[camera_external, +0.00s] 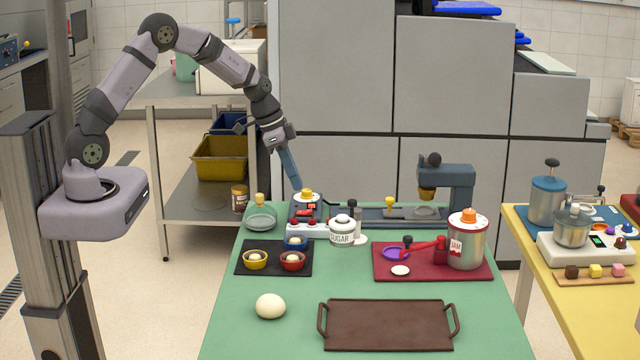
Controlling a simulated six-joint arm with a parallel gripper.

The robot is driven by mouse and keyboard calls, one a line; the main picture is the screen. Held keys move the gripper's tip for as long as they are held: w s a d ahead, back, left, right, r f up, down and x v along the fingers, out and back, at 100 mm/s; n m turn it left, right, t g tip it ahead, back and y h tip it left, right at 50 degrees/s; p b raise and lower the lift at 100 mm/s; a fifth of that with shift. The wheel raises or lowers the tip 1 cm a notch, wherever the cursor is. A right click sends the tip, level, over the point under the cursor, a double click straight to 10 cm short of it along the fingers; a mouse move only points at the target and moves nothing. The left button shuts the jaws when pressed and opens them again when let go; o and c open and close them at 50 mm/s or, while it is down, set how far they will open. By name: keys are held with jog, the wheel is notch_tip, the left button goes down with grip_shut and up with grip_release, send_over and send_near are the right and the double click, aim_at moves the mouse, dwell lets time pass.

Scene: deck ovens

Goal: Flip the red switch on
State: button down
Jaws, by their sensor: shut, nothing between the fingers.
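A small appliance (320,230) with a pale front panel and a dark top stands at the back left of the green table. Bright red parts show on its dark top (307,209), and red round knobs (293,222) sit along its front. Which of these red parts is the switch, and its position, is too small to tell. My gripper (297,186) points down, shut and empty, just above the back of this appliance, close to a white disc with a yellow knob (307,195). I cannot tell whether the fingertips touch anything.
A grey press (460,188) stands further right.

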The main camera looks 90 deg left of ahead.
aim_at(309, 212)
jog(key=p+x, duration=0.2)
jog(key=x, duration=0.4)
jog(key=shift+f, duration=0.25)
jog(key=shift+w, duration=0.1)
